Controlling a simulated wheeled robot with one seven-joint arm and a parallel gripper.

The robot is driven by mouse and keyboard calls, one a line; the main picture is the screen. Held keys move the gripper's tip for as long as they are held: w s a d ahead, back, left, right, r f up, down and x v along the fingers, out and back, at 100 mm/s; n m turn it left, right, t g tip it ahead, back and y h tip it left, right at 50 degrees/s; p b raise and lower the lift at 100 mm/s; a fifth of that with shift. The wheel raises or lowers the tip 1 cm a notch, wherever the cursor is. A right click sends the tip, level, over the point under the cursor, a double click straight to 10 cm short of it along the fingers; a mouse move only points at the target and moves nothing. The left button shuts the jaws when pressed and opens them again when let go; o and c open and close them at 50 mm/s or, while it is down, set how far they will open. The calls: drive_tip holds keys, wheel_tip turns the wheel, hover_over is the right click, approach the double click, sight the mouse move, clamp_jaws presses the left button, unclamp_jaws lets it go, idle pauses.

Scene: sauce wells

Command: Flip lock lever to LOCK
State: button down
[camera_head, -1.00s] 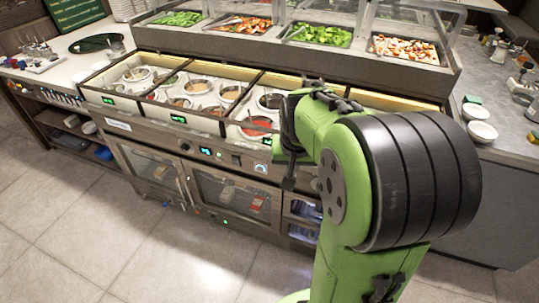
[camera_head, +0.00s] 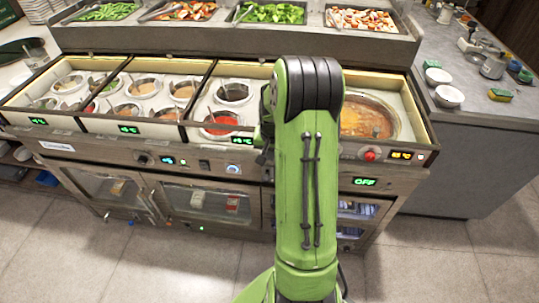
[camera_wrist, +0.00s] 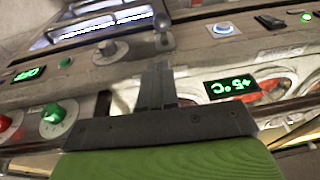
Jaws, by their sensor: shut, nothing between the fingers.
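In the wrist view my gripper (camera_wrist: 156,85) is shut and empty, its dark fingers pointing at the counter's front panel. Beyond the fingertips a small grey lever-like piece with a rounded end (camera_wrist: 162,32) sticks out of the panel, apart from the fingers; I see no LOCK lettering, so I cannot tell for sure that it is the lock lever. A round metal knob (camera_wrist: 105,50) sits left of it. In the head view my green arm hides most of the gripper and the panel behind it.
The counter holds sauce wells (camera_head: 130,100) and a large soup well (camera_head: 368,118). Near the gripper are a green knob (camera_wrist: 57,116), a red knob (camera_wrist: 7,123), a +5°C display (camera_wrist: 230,86) and a blue-lit button (camera_wrist: 222,28). Floor in front is clear.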

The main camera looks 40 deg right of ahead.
sight(267, 177)
drive_tip(key=x, duration=0.3)
drive_tip(key=b+x, duration=0.1)
drive_tip(key=x, duration=0.1)
drive_tip(key=a+b+x, duration=0.1)
drive_tip(key=x, duration=0.2)
drive_tip(key=shift+s+f, duration=0.2)
drive_tip(key=shift+f, duration=0.25)
drive_tip(key=shift+a+f, duration=0.2)
drive_tip(key=shift+f, duration=0.2)
